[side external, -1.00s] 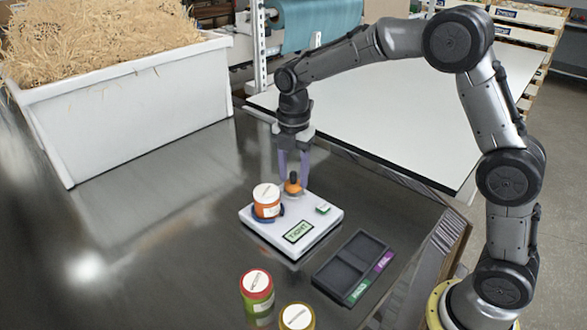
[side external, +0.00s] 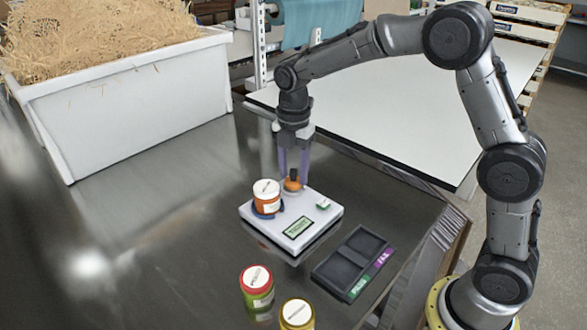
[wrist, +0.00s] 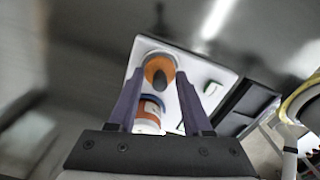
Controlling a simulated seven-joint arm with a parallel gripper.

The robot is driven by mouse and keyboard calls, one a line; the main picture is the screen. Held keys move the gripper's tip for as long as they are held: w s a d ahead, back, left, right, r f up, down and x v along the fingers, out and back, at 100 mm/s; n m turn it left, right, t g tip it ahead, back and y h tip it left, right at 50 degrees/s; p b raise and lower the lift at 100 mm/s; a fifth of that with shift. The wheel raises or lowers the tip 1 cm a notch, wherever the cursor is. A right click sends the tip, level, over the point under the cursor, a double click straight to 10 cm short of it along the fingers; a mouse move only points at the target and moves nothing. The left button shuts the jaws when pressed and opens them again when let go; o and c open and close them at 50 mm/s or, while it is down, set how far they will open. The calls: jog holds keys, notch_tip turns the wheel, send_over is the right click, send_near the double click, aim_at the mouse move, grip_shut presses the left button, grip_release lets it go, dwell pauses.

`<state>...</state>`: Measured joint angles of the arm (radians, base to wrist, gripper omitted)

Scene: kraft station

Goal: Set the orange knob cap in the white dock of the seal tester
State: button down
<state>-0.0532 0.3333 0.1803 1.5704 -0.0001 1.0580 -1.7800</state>
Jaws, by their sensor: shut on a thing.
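The orange knob cap (side external: 292,184), with a dark knob on top, is between the fingers of my gripper (side external: 293,171) at the back of the white seal tester (side external: 262,235). My gripper points straight down and is shut on the cap. The wrist view also shows the cap (wrist: 158,70) near the fingertips, with a white rim around its far side. The white dock is mostly hidden under the cap, and I cannot tell whether the cap touches its floor. An orange jar with a white lid (side external: 266,188) stands upright in a blue ring on the tester, beside the cap.
The tester has a green display (side external: 299,228) and a small green button (side external: 323,205). A dark two-compartment tray (side external: 352,254) with green and purple labels lies at right. A red-lidded jar (side external: 257,279) and a yellow-lidded jar (side external: 297,315) stand in front.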

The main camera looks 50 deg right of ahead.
jog(key=shift+f, duration=0.5)
dwell(1.2)
jog(key=shift+c, duration=1.2)
grip_release()
jog(key=shift+r, duration=4)
